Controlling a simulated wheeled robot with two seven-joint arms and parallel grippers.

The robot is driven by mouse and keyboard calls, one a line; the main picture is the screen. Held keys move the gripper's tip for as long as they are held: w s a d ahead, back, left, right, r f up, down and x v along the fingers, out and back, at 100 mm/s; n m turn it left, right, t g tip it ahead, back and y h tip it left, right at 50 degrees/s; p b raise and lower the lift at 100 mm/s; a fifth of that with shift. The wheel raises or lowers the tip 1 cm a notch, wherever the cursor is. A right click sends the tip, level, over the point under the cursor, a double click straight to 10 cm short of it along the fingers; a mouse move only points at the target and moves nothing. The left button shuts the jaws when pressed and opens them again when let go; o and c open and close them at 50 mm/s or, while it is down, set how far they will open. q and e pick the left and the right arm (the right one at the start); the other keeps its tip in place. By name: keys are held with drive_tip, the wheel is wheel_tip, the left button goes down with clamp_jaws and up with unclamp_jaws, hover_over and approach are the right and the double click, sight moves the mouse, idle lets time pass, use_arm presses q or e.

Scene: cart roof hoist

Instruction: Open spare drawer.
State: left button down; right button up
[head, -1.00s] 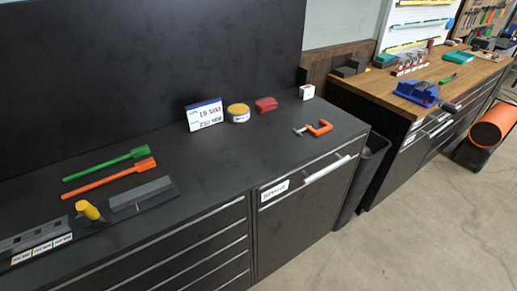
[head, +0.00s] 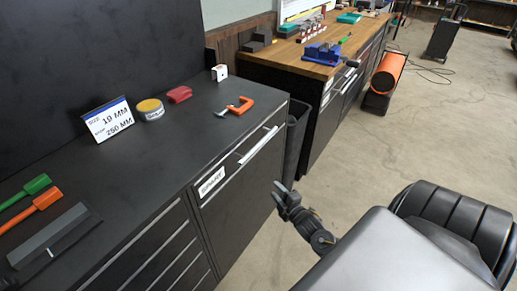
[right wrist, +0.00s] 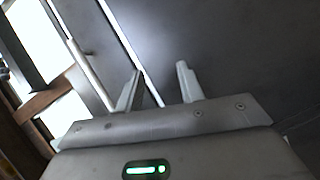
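The spare drawer (head: 238,200) is the dark cabinet front with a white label (head: 211,182) that seems to read "SPARE". It looks shut, flush with the cabinet. Its silver bar handle (head: 258,145) runs along the upper part of the front. My right gripper (head: 279,192) is in front of the cabinet, right of and below the handle, apart from it. In the right wrist view my right gripper (right wrist: 160,76) has its two fingers apart with nothing held; pale bars cross a dark surface beyond, and I cannot tell which is the handle. My left gripper is out of view.
On the black top are an orange clamp (head: 240,106), a red item (head: 179,94), a yellow-topped tin (head: 150,109) and a sign card (head: 108,121). A dark bin (head: 293,140) stands between this cabinet and the wooden bench (head: 290,55).

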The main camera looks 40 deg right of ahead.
sight(258, 143)
wheel_tip(258, 143, up, 13)
drive_tip(key=w+n+t, duration=0.2)
drive_tip(key=n+t, duration=0.1)
drive_tip(key=t, duration=0.1)
drive_tip(key=shift+y, duration=0.3)
drive_tip(key=x, duration=0.3)
drive_tip(key=p+x, duration=0.1)
drive_tip(key=x, duration=0.7)
drive_tip(key=shift+w+a+f+p, duration=0.1)
drive_tip(key=shift+f+p, duration=0.15)
drive_tip(key=shift+p, duration=0.1)
clamp_jaws()
